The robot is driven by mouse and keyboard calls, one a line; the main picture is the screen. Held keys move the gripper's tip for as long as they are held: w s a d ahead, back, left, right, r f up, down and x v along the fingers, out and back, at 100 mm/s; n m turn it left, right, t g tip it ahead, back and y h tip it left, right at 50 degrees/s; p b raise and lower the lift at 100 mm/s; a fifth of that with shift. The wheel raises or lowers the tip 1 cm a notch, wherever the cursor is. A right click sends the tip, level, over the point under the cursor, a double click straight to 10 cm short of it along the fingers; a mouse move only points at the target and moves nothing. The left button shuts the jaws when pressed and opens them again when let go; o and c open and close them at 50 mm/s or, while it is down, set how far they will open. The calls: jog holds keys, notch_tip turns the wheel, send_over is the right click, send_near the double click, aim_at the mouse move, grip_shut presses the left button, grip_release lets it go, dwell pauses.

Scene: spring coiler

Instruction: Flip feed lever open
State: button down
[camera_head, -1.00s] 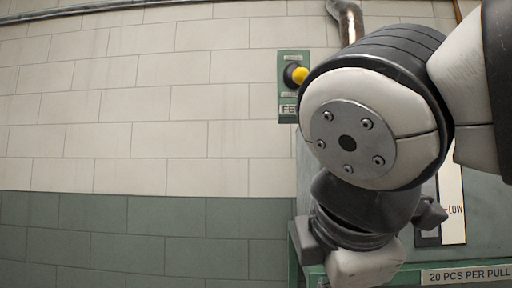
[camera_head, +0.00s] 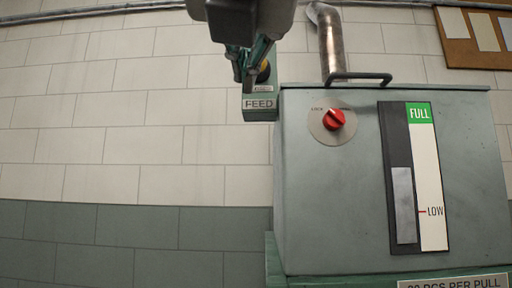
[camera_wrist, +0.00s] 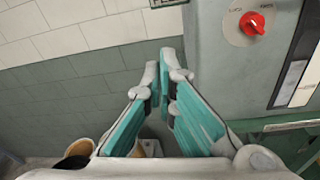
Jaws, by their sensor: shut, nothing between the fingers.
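The feed lever sits on a green box labelled FEED (camera_head: 259,104), on the left side of the grey-green machine. Its yellow knob (camera_head: 265,68) is mostly hidden behind my gripper, with only a sliver showing. My gripper (camera_head: 243,80) hangs pointing down in front of the box, its tips at about the knob's height. In the wrist view my gripper (camera_wrist: 163,65) is shut with its fingertips together and nothing between them. I cannot tell whether it touches the lever.
The machine (camera_head: 340,220) carries a red rotary knob (camera_head: 334,120), a FULL/LOW level gauge (camera_head: 428,180) and a top handle (camera_head: 358,76). A metal pipe (camera_head: 330,45) rises behind it. The tiled wall (camera_head: 110,140) at the left is clear of objects.

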jog(key=w+f+b, duration=0.1)
jog(key=w, duration=0.9)
jog(key=r, duration=0.2)
jog(key=s+r, duration=0.1)
jog(key=r, duration=0.1)
jog(key=shift+d+p, duration=0.25)
jog(key=shift+p, duration=0.15)
jog(key=p, duration=0.2)
jog(key=shift+s+r+g+p, duration=0.25)
jog(key=shift+r+g+p, duration=0.05)
jog(key=shift+r+p, duration=0.05)
